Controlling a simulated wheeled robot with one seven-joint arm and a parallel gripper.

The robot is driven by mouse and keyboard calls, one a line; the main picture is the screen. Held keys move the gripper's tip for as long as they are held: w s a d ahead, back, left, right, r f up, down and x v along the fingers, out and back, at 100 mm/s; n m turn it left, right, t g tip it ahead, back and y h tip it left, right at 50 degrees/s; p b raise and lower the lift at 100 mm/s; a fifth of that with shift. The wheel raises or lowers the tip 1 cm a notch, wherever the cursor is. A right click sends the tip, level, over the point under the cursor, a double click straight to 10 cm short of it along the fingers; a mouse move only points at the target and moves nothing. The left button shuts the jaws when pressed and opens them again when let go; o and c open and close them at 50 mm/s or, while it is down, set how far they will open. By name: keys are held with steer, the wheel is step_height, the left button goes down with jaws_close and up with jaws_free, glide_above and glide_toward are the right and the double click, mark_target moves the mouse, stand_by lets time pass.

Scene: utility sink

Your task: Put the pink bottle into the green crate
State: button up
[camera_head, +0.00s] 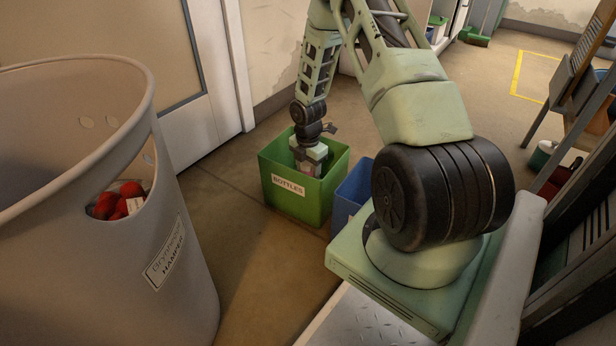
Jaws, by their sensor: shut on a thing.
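The green crate (335,170) stands on the floor at the picture's middle, with a "BOTTLES" label on its front wall. My arm reaches down into it from above. My gripper (309,170) is inside the crate's opening, pointing down, its fingertips low behind the front wall. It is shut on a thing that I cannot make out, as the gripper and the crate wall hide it. No pink bottle can be made out in this view.
A blue crate (353,190) stands close to the green crate's right side, partly hidden by my arm. A large pale hamper (110,270) with red things (118,201) showing through its opening fills the left. A closed door is behind. Floor is clear between hamper and crate.

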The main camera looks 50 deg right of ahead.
steer(key=shift+f, duration=0.45)
steer(key=shift+r, duration=0.1)
steer(key=o, duration=1.4)
steer(key=shift+c, duration=0.2)
step_height(320, 180, up, 12)
steer(key=p, duration=0.8)
steer(key=shift+r+p, duration=0.1)
steer(key=shift+p, duration=0.25)
